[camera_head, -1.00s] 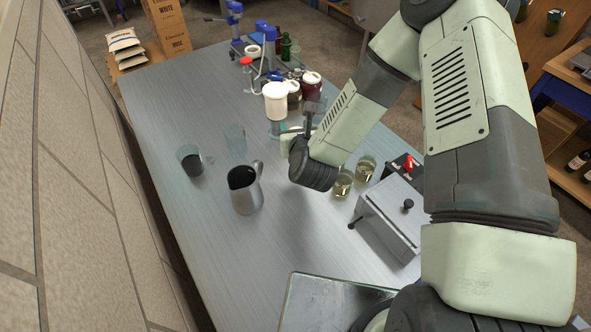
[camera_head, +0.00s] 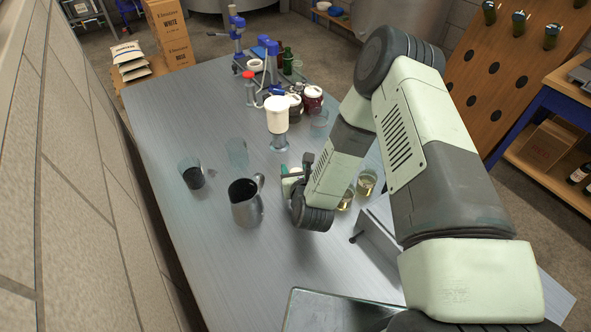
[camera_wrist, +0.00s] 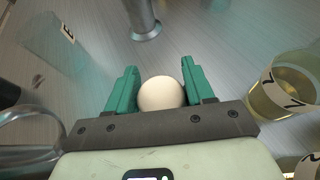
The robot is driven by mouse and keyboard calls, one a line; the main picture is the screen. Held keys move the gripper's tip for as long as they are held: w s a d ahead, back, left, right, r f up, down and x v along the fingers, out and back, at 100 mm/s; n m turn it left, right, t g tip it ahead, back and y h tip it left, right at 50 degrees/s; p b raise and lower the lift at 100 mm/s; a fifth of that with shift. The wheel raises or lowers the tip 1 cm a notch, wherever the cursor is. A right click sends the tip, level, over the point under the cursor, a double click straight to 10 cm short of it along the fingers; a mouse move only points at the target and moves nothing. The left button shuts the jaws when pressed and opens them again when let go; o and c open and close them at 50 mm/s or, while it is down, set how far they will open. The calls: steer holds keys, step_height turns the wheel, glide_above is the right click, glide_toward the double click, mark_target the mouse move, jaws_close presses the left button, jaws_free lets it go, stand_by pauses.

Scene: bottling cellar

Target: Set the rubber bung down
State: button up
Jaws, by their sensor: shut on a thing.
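The rubber bung (camera_wrist: 161,94) is pale cream and round from above in the wrist view. It sits between the two teal fingers of my gripper (camera_wrist: 160,88), which are shut on it. In the head view my gripper (camera_head: 291,178) is low over the grey table (camera_head: 180,110), right of the steel jug and left of the beakers of yellow liquid. The bung is mostly hidden there by my gripper and wrist. I cannot tell whether its underside touches the table.
A steel jug (camera_head: 246,208), a dark-filled beaker (camera_head: 191,176) and an empty glass (camera_head: 237,153) stand left. Yellow-liquid beakers (camera_head: 366,183) and a metal box (camera_head: 378,235) are right. A white-topped cylinder (camera_head: 277,115) stands behind.

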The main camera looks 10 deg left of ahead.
steer(key=shift+f, duration=0.1)
steer(key=o, duration=1.1)
